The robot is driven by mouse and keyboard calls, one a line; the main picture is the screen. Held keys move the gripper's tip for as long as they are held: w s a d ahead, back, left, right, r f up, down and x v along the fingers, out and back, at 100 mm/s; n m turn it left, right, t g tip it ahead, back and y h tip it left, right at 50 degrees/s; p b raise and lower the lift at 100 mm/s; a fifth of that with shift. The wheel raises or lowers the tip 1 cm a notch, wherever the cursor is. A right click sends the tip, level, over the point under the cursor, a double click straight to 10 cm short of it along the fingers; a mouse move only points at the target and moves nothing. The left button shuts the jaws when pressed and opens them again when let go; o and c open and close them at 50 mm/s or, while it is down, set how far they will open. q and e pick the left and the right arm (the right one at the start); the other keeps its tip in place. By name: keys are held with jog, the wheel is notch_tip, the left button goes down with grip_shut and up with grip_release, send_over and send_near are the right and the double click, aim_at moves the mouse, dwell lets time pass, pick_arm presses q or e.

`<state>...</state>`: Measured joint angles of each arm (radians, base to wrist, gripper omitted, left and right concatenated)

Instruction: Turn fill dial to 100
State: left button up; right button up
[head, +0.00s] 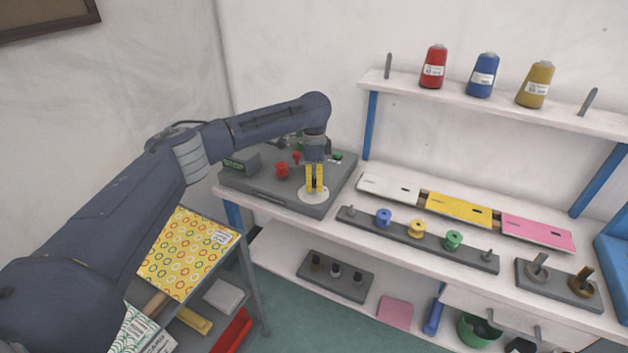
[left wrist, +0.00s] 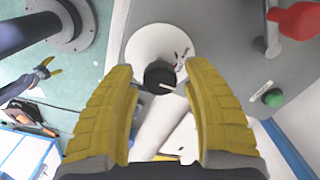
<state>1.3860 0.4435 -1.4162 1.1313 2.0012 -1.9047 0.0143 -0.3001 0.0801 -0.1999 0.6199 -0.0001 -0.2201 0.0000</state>
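The fill dial is a black knob (left wrist: 160,76) with a pale mark, on a round white plate (left wrist: 160,42) in the left wrist view. The plate also shows in the head view (head: 313,197) at the front right of the grey machine top. My left gripper (head: 314,188) points down over it. In the left wrist view its yellow fingers (left wrist: 167,110) stand apart on either side of the knob, with gaps; they are open and empty. The dial's numbers are not readable. A small dark shape with yellow tips (left wrist: 45,70) at far left may be my right gripper; its state is unclear.
Red knobs (head: 282,170) and a green button (left wrist: 273,98) are close by on the machine, beside a small display (head: 235,164). A rack of spools (head: 417,229) and coloured cases (head: 459,208) lie to the right. A shelf with thread cones (head: 482,76) is above.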

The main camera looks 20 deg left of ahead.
pick_arm(q)
grip_shut()
dwell(0.3)
jog(key=m, duration=0.3)
jog(key=shift+m, duration=0.3)
jog(key=shift+d+m, duration=0.1)
jog(key=shift+m, duration=1.9)
jog(key=shift+c, duration=0.8)
grip_release()
jog(key=o, duration=0.4)
